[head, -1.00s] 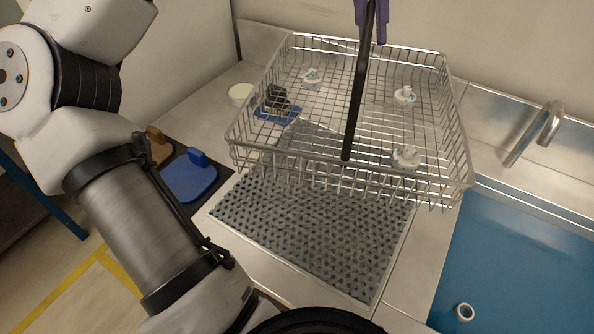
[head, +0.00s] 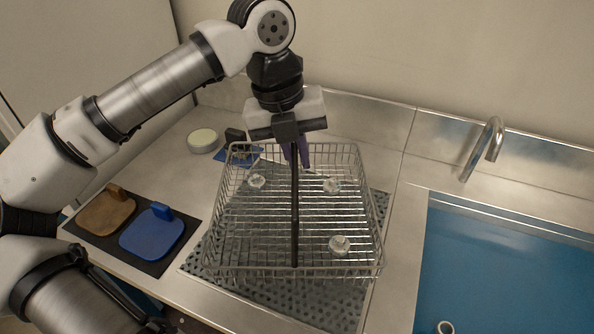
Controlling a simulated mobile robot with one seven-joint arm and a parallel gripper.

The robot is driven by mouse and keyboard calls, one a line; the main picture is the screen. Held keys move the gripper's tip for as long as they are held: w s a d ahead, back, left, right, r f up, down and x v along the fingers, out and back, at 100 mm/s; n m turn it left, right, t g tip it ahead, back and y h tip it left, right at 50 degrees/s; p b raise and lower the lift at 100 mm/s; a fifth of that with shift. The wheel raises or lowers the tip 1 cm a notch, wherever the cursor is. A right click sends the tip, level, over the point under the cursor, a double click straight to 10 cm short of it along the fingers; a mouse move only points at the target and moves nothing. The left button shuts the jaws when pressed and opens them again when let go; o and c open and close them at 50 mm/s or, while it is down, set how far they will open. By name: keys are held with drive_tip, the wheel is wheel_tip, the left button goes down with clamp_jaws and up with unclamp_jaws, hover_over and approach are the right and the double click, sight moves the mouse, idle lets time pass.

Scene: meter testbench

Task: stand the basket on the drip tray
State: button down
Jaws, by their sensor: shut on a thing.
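The wire basket (head: 371,235) is upright and roughly level over the drip tray, holding three small whitish fittings. A long black bar (head: 295,215) runs over its middle from back to front. The grey dimpled drip tray (head: 335,304) shows at the front, left and right of the basket and through its wires. My gripper (head: 298,160), with purple fingers, is shut on the basket's black bar; the bar and wires partly hide the fingers. I cannot tell whether the basket's base touches the tray.
The sink (head: 510,265) with a bent tap (head: 485,148) is on the right. A blue paddle-like piece (head: 152,236) and a brown one (head: 104,212) lie on a dark mat at left. A round pale dish (head: 203,139) sits at the back left. The wall is close behind.

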drive_tip(key=shift+a+p+x, duration=0.2)
drive_tip(key=shift+a+x, duration=0.05)
drive_tip(key=shift+x, duration=0.95)
drive_tip(key=shift+a+p+x, duration=0.15)
drive_tip(key=shift+a+x, duration=0.1)
drive_tip(key=shift+x, duration=0.95)
drive_tip(key=shift+f, duration=0.15)
drive_tip(key=c, duration=1.5)
unclamp_jaws()
drive_tip(key=shift+c, duration=0.2)
drive_tip(key=b+v, duration=0.1)
drive_tip(key=v, duration=1.1)
drive_tip(key=shift+b, duration=0.35)
